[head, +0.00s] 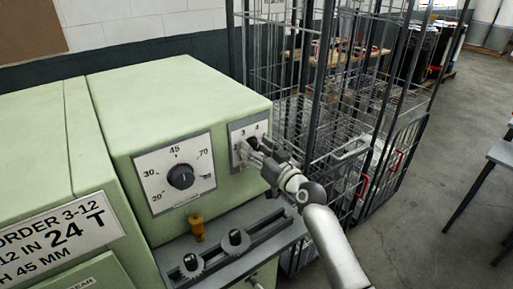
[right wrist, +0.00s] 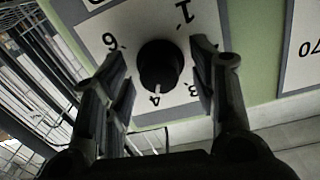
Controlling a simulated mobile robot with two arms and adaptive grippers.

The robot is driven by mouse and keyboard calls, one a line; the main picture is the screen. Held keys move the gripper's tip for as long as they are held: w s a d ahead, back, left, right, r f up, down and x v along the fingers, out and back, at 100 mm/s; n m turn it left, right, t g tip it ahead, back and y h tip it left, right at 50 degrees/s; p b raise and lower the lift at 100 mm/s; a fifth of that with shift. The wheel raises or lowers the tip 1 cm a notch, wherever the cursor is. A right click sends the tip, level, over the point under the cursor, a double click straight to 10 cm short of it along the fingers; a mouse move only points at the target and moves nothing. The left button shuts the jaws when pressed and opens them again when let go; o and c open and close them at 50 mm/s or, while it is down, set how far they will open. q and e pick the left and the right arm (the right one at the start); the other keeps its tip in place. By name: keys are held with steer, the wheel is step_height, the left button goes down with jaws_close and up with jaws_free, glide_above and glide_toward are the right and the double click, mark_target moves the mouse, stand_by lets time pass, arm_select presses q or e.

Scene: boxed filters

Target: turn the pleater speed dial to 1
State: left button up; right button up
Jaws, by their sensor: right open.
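The speed dial is a round black knob (right wrist: 158,66) on a white numbered plate (right wrist: 128,22) in the right wrist view. The numerals look turned over there. The knob's white pointer mark lies beside the 4, and the 1 is on the knob's far side. My right gripper (right wrist: 158,80) is open, with one finger on each side of the knob; I cannot tell whether either finger touches it. In the head view my right gripper (head: 250,150) is at the small plate (head: 236,131) on the pale green machine (head: 180,90) and hides most of the knob. My left gripper is not in view.
Wire cage carts (head: 340,150) stand close behind to the right.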

steer(key=shift+w+a, duration=0.1)
steer(key=shift+w, duration=0.05)
steer(key=c, duration=1)
steer(key=shift+c, duration=0.2)
